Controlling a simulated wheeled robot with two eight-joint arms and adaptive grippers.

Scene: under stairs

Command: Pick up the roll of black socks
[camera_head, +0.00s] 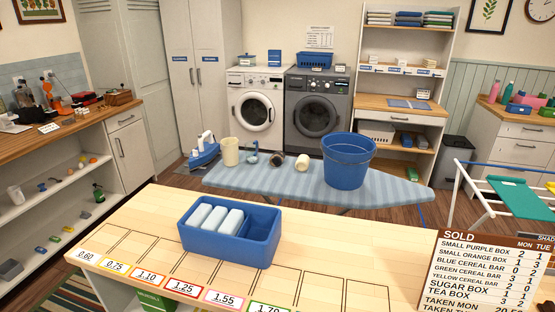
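A small dark rolled item (277,159), which looks like the roll of black socks, lies on the blue ironing board (235,180) near its far edge. It is small in the picture, so its details are hard to tell. A cream roll (304,161) lies just to its right, and a smaller pale piece (294,187) lies nearer the front. Neither of my grippers shows in the head view.
On the ironing board, a blue bucket (349,163) stands right of the rolls; a cream cup (230,152) and a blue-and-white iron (204,150) stand left. A wooden counter (130,215) with a blue divided box (190,240) and a sales board (485,272) lies in front.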

